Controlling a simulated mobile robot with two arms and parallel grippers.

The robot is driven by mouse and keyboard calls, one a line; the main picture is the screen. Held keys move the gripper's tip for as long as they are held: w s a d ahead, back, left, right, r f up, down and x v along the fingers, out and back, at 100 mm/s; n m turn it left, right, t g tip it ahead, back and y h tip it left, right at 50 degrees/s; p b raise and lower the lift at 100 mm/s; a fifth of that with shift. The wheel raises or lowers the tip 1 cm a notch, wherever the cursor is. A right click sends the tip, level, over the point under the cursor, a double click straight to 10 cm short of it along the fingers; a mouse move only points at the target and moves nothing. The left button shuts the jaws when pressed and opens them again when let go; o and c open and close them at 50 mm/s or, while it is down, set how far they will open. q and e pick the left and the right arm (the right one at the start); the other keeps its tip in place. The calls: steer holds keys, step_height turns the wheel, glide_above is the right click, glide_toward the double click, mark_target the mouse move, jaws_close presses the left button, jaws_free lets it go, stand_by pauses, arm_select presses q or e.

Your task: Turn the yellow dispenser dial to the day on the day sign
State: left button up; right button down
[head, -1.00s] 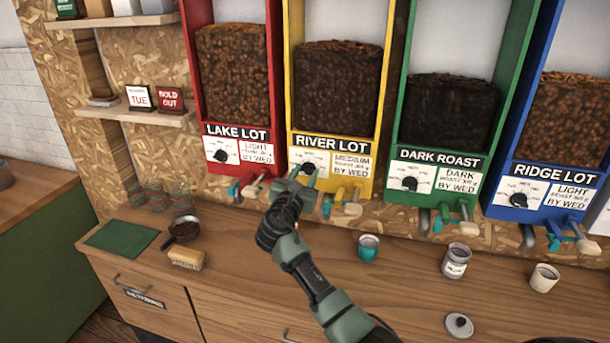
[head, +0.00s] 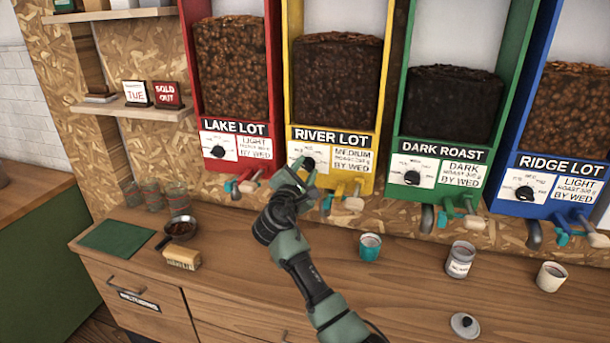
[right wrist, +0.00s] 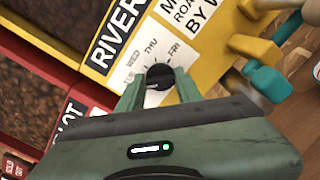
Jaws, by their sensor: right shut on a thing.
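The yellow dispenser (head: 380,105) is labelled RIVER LOT. Its round black dial (head: 308,163) sits on a white day plate at the lower left of its front. My right gripper (head: 303,171) is at this dial. In the right wrist view the dial knob (right wrist: 160,76) is between the two green fingers, which are shut on it. WED, THU and FRI show on the plate around it; I cannot tell which day the knob points to. The day sign (head: 136,94) on the left shelf reads TUE. My left gripper is not in view.
Red (head: 186,70), green (head: 394,100) and blue (head: 505,130) dispensers stand beside the yellow one, with spouts and handles below. A SOLD OUT sign (head: 168,94) stands by the day sign.

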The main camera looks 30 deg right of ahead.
steer(key=shift+m, duration=0.6)
steer(key=c, duration=1)
jaws_free()
steer(key=shift+o, duration=0.2)
steer(key=b+v, duration=0.2)
steer(key=v, duration=0.5)
steer(key=shift+s+a+b, duration=0.25)
steer(key=shift+b, duration=0.15)
steer(key=shift+f, duration=0.1)
